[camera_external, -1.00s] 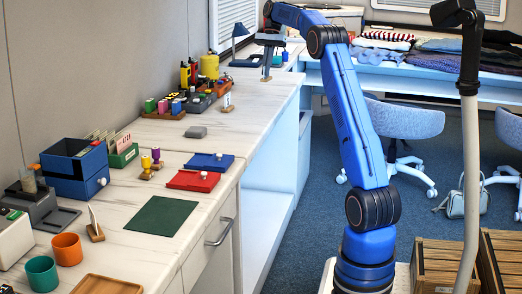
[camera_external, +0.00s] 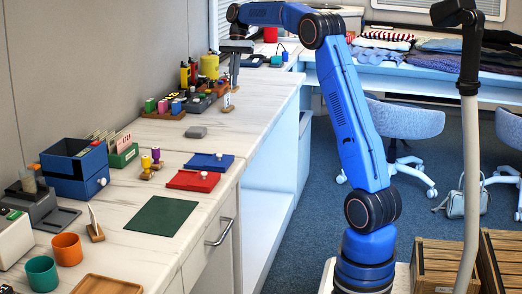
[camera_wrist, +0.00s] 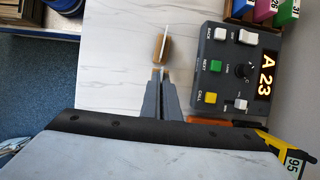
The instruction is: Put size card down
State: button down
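My gripper (camera_wrist: 158,76) points down over the far part of the counter; it also shows in the external view (camera_external: 232,78). Just beyond the tips, a thin white card in a wooden stand (camera_wrist: 163,48) is seen nearly edge-on from above. A card in a stand (camera_external: 228,99) shows directly below the gripper in the external view, at the counter's right edge.
A dark control box reading "A 23" (camera_wrist: 237,68) lies right of the fingers. Another small card stand (camera_external: 95,226), a green mat (camera_external: 161,215) and red and blue folders are on the near counter. White counter left of the fingers is clear.

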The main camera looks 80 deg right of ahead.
aim_at(234, 87)
jog(key=shift+f, duration=2.6)
jog(key=shift+f, duration=0.15)
jog(key=c, duration=2)
grip_release()
jog(key=shift+c, duration=0.2)
jog(key=v, duration=1.2)
